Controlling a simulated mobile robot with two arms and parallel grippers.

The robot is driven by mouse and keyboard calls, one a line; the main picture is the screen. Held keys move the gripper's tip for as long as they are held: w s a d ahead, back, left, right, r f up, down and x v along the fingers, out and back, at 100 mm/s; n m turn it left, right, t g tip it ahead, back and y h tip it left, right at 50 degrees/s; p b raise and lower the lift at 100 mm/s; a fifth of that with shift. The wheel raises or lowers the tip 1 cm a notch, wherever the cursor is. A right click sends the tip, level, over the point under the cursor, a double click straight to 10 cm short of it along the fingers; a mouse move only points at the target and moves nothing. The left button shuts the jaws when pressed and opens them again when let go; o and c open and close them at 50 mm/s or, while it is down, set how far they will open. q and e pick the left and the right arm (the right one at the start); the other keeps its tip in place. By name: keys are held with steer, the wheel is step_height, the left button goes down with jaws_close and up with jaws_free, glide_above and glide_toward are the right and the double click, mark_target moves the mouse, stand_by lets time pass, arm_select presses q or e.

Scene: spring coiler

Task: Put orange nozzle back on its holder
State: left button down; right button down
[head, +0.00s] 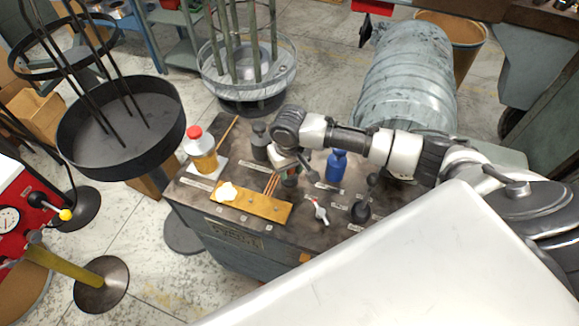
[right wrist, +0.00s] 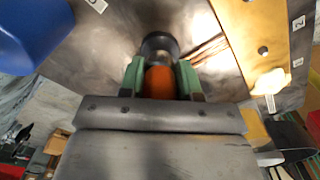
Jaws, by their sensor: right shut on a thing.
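My right gripper (right wrist: 160,80) shows in the right wrist view, its two green fingers closed on the orange nozzle (right wrist: 158,84). A dark round piece (right wrist: 158,45) is just beyond the nozzle, in line with it; I cannot tell whether they touch or whether this is the holder. In the head view the right gripper (head: 287,172) points down over the middle of the cart top, between a grey bottle and a blue bottle. The nozzle is hidden there by the gripper and wrist. My left gripper is in neither view.
A large grey drum (head: 410,75) stands behind.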

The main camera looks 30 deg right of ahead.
steer(key=shift+f, duration=0.55)
stand_by(0.9)
steer(key=c, duration=0.7)
jaws_free()
step_height(320, 180, up, 11)
steer(key=shift+f, duration=0.15)
step_height(320, 180, up, 13)
steer(key=p, duration=1.6)
steer(key=shift+s, duration=0.1)
